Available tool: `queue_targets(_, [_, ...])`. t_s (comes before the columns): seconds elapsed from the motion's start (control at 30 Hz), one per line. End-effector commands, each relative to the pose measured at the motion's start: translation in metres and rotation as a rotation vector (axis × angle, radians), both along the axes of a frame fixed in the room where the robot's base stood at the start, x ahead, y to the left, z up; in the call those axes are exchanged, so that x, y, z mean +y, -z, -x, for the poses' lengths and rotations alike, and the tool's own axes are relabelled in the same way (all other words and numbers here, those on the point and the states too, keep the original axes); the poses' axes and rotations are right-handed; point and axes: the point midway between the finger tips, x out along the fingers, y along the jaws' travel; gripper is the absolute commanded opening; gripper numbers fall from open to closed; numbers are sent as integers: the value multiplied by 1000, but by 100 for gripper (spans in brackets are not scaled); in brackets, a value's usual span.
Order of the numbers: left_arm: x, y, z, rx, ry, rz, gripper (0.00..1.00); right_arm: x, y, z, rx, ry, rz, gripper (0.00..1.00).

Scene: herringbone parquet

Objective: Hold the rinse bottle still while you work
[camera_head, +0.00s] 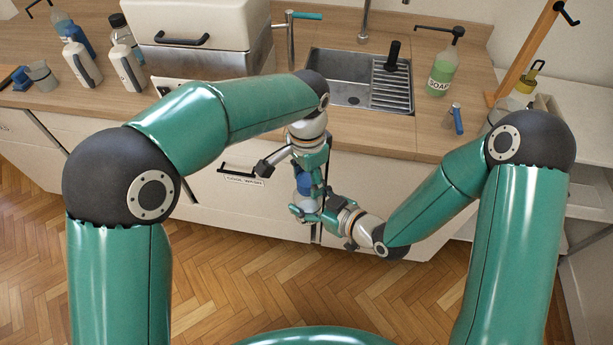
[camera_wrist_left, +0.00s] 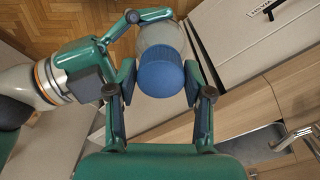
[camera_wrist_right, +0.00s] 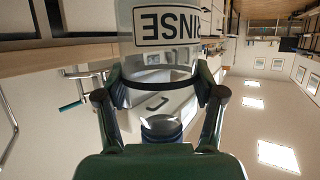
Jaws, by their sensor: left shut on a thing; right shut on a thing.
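The rinse bottle (camera_head: 303,200) is held up in front of the counter, over the floor, with its blue cap (camera_head: 304,181) upward. My left gripper (camera_head: 310,172) comes down from above and is shut on the cap. In the left wrist view, its fingers lie on both sides of the cap (camera_wrist_left: 161,78). My right gripper (camera_head: 312,212) is shut around the bottle's body from the right and below. In the right wrist view, the bottle (camera_wrist_right: 165,14) carries an upside-down label (camera_wrist_right: 168,28) between the fingers. The grippers partly hide the bottle.
The counter behind holds a sink (camera_head: 345,80), a green soap bottle (camera_head: 441,72), a large white box (camera_head: 200,25) and several bottles at the left. Cabinet fronts (camera_head: 240,190) stand close behind the grippers. The parquet floor (camera_head: 250,280) below is clear.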

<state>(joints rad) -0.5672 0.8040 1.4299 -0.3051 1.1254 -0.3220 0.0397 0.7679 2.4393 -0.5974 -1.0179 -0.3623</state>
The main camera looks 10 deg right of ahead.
Motion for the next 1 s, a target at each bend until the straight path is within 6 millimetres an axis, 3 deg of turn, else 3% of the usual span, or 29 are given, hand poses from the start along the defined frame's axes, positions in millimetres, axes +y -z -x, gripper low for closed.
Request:
queue_targets(0.13, [1,0,-2,-3,-121,-3,9,0,-1,1,-1,-1,0,0])
queue_targets(1.0, [-2,-7,-2,-4,-114,1,9,1,0,1,1,-4,1,0])
